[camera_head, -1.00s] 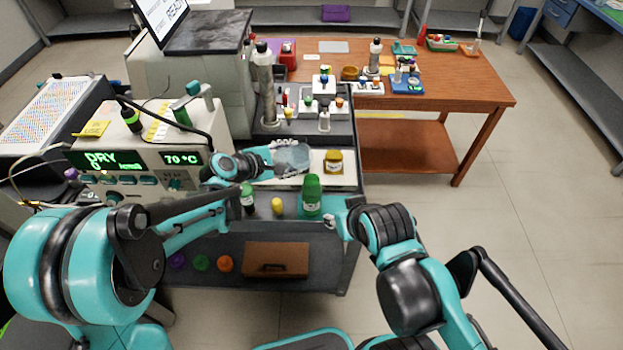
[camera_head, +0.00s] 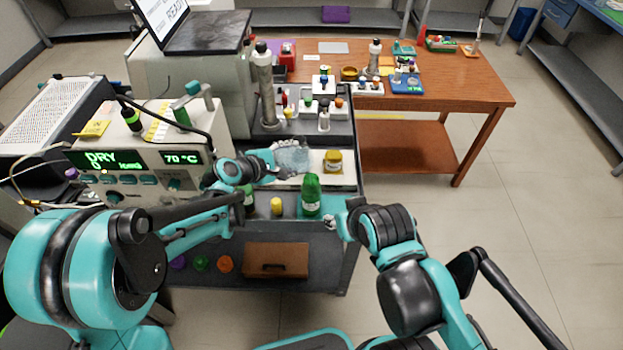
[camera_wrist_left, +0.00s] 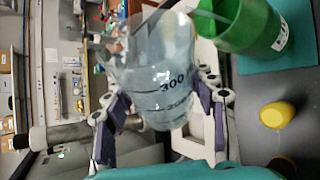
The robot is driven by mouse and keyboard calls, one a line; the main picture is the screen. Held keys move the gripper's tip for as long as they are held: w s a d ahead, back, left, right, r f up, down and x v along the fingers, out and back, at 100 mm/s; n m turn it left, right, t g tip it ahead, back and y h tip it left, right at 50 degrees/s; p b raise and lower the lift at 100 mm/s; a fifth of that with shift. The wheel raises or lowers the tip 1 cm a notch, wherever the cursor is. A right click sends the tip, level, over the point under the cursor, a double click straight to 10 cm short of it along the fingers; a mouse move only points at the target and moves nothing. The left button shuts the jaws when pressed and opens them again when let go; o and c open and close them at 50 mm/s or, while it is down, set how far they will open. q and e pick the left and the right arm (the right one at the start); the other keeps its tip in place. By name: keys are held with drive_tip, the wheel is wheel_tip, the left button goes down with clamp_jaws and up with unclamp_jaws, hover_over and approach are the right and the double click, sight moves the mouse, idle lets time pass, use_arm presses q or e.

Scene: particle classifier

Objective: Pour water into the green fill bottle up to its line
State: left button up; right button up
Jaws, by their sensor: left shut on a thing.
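My left gripper (camera_head: 272,161) is shut on a clear graduated beaker (camera_head: 293,157), held above the cart behind and left of the green fill bottle (camera_head: 311,196). In the left wrist view the beaker (camera_wrist_left: 165,75) sits between the two fingers (camera_wrist_left: 163,112), with its "300" mark visible; how much water it holds is unclear. The green bottle (camera_wrist_left: 243,28) shows there just right of the beaker's rim, uncapped, its mouth facing the beaker. Its fill line cannot be made out. My right gripper (camera_head: 332,222) is low, right of the green bottle; its fingers are too small to read.
A yellow-capped jar (camera_head: 333,161) stands behind the green bottle. A small yellow object (camera_head: 277,206) and a dark bottle (camera_head: 249,197) stand left of it. The instrument reading "DRY" (camera_head: 130,160) is at left. Floor right of the cart is free.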

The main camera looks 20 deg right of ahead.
use_arm(q)
drive_tip(key=shift+w, duration=0.1)
drive_tip(key=shift+r, duration=0.15)
use_arm(e)
drive_tip(key=shift+r, duration=0.1)
use_arm(q)
drive_tip(key=shift+t, duration=0.3)
drive_tip(key=shift+r+m+t+y+p, duration=0.3)
drive_tip(key=shift+r+m+t+p, duration=0.4)
drive_tip(key=shift+r+m+t, duration=0.25)
use_arm(e)
drive_tip(key=shift+r, duration=0.6)
idle(1.9)
use_arm(q)
drive_tip(key=shift+s+d+r+m, duration=0.15)
drive_tip(key=shift+s+r+m, duration=0.05)
drive_tip(key=shift+s+m, duration=0.2)
use_arm(e)
drive_tip(key=shift+s+d+f, duration=0.15)
drive_tip(key=shift+s+d, duration=0.1)
drive_tip(key=shift+s, duration=0.55)
idle(0.4)
